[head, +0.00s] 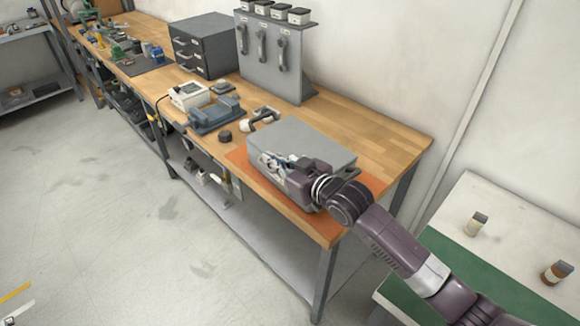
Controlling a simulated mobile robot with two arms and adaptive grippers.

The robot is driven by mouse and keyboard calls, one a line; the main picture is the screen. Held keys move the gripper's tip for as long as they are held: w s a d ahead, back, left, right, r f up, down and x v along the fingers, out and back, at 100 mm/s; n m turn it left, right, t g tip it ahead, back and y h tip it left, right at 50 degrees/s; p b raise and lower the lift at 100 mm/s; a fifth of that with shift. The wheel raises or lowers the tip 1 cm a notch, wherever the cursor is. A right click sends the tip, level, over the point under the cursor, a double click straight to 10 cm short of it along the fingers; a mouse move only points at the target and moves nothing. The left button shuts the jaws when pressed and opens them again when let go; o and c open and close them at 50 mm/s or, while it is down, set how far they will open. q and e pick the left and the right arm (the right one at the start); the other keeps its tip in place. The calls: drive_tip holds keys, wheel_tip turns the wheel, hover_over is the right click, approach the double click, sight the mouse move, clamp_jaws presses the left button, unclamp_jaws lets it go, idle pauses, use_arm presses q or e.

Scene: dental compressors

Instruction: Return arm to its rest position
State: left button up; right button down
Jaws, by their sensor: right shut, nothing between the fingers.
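My right arm comes in from the lower right and reaches over the front end of the wooden workbench (345,122). My right gripper (268,166) is shut and empty, at the front face of a grey box-shaped unit (305,143). The unit stands on an orange mat (238,157) at the near end of the bench. The gripper and wrist hide part of the unit's front; I cannot tell whether the fingers touch it. My left gripper is not in view.
A grey panel with hanging handles (297,75), a drawer cabinet (203,45), a blue-grey device (215,115) and a white box (189,95) stand farther along the bench. A side table (515,225) with two small jars is at right. The floor at left is mostly clear.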

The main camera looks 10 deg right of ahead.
drive_tip(key=f+b+v, duration=0.1)
drive_tip(key=f+v, duration=0.1)
drive_tip(key=v, duration=0.5)
drive_tip(key=s+d+f+m+g+h, duration=0.2)
drive_tip(key=s+d+f+g+h, duration=0.15)
drive_tip(key=s+f, duration=0.9)
drive_tip(key=s+d+f+m+g+h, duration=0.1)
drive_tip(key=s+d+f+g, duration=0.15)
drive_tip(key=s, duration=0.45)
drive_tip(key=s+d+f+m+g+h, duration=0.1)
drive_tip(key=s+f+g, duration=0.15)
drive_tip(key=s, duration=0.35)
drive_tip(key=s+d+f+m+g+h, duration=0.1)
drive_tip(key=s+d+f+h, duration=0.15)
drive_tip(key=s, duration=0.45)
wheel_tip(320, 180, down, 27)
drive_tip(key=s+g, duration=0.2)
drive_tip(key=s+d+f, duration=0.3)
drive_tip(key=s+f, duration=1.3)
drive_tip(key=s, duration=0.1)
drive_tip(key=shift+n+g+y, duration=0.3)
drive_tip(key=shift+n+g, duration=0.1)
drive_tip(key=shift+g, duration=0.05)
